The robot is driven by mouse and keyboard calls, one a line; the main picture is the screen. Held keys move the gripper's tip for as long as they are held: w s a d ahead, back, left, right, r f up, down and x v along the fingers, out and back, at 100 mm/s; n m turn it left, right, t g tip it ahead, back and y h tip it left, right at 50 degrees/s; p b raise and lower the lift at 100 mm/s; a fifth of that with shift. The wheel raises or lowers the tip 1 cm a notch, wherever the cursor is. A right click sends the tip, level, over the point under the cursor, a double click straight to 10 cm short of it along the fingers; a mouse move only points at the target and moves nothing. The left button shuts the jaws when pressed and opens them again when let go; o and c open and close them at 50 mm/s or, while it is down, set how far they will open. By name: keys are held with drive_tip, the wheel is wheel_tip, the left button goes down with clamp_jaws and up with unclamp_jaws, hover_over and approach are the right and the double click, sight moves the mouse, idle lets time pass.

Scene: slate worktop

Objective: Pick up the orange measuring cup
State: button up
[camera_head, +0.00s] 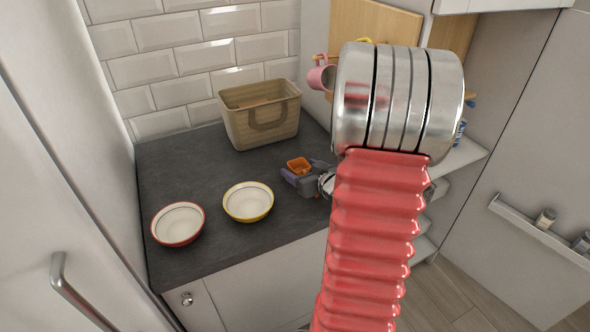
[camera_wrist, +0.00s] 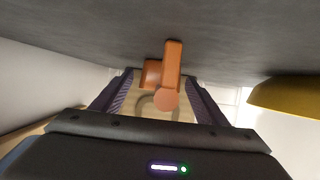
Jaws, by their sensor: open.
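The orange measuring cup (camera_head: 299,166) is on the slate worktop, with the far side of my gripper close to it. In the wrist view, which looks upside down, the cup (camera_wrist: 152,73) and its handle show between the two fingers, toward their tips. My gripper (camera_head: 304,170) is open, with one purple-grey finger on each side of the cup. In the wrist view, the gripper (camera_wrist: 160,88) shows a gap between each finger and the cup. I cannot tell if anything touches. My arm hides part of the worktop's right side.
A beige basket (camera_head: 233,127) stands behind the cup against the tiled wall. A yellow-rimmed bowl (camera_head: 248,203) and a red-rimmed bowl (camera_head: 178,225) sit to the left. A pink mug (camera_head: 320,77) hangs at the back right. The back left of the worktop (camera_head: 185,165) is clear.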

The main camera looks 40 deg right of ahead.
sight(301, 167)
drive_tip(key=shift+w, duration=0.15)
idle(0.4)
drive_tip(key=shift+c, duration=0.5)
drive_tip(key=c, duration=1)
drive_tip(key=shift+c, duration=0.2)
drive_tip(key=shift+r, duration=0.1)
wheel_tip(301, 167, up, 10)
drive_tip(key=shift+f, duration=0.15)
